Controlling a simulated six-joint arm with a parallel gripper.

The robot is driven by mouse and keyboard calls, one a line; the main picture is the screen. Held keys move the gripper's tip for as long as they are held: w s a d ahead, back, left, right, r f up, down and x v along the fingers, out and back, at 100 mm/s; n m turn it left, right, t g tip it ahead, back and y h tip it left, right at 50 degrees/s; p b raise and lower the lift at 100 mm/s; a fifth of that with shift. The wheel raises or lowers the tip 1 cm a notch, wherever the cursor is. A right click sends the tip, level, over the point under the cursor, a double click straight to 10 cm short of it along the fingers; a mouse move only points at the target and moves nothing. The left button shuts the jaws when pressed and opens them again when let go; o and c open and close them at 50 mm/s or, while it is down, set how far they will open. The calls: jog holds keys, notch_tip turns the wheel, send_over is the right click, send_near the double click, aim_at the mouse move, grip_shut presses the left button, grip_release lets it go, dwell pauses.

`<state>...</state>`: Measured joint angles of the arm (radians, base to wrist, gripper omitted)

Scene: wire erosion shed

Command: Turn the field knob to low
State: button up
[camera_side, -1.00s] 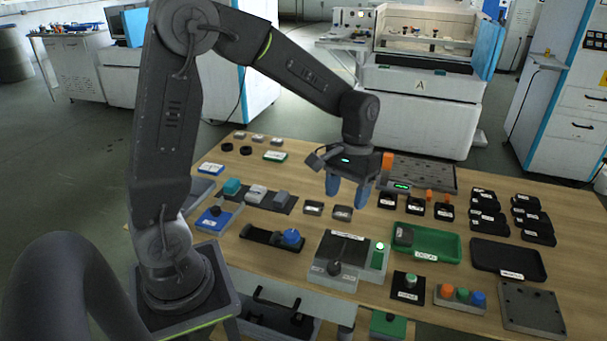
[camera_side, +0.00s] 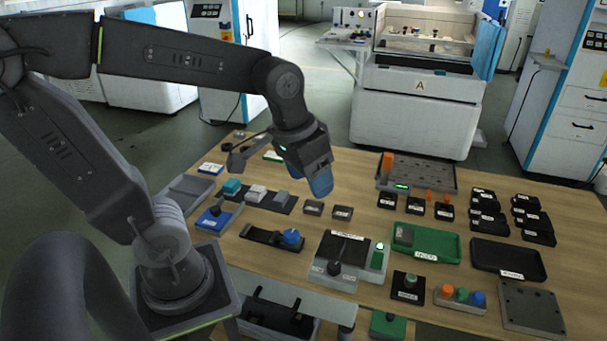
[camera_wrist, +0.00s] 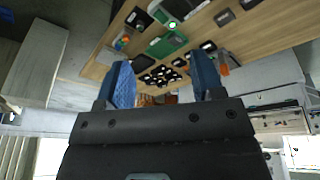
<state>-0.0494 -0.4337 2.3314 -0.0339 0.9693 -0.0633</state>
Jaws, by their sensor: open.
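A grey control box (camera_side: 322,272) with a dark top plate stands near the front middle of the bench in the side view. My gripper (camera_side: 322,186) is open and empty, tilted, in the air above and behind the box. In the wrist view my gripper (camera_wrist: 162,68) shows two blue fingers apart with nothing between them; the lit button (camera_wrist: 172,24) shows near the top.
A slider base with a blue knob (camera_side: 291,237) lies left of the box. A green tray (camera_side: 445,253) and a black tray (camera_side: 490,269) lie to the right.

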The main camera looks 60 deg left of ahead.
jog(key=shift+s+d+r+t, duration=0.1)
jog(key=shift+s+r+t, duration=0.15)
jog(key=shift+s, duration=0.4)
jog(key=n+g, duration=0.2)
jog(key=g, duration=0.2)
send_over(335, 265)
notch_tip(335, 265, down, 6)
jog(key=w+a+f+n+g+h, duration=0.25)
jog(key=w+f+g, duration=0.2)
jog(key=f, duration=0.55)
jog(key=shift+n+t, duration=0.25)
jog(key=shift+t, duration=0.15)
jog(key=x, duration=0.9)
jog(key=a+x, duration=0.1)
jog(key=x, duration=0.3)
jog(key=shift+w+d+f, duration=0.1)
jog(key=shift+f, duration=0.3)
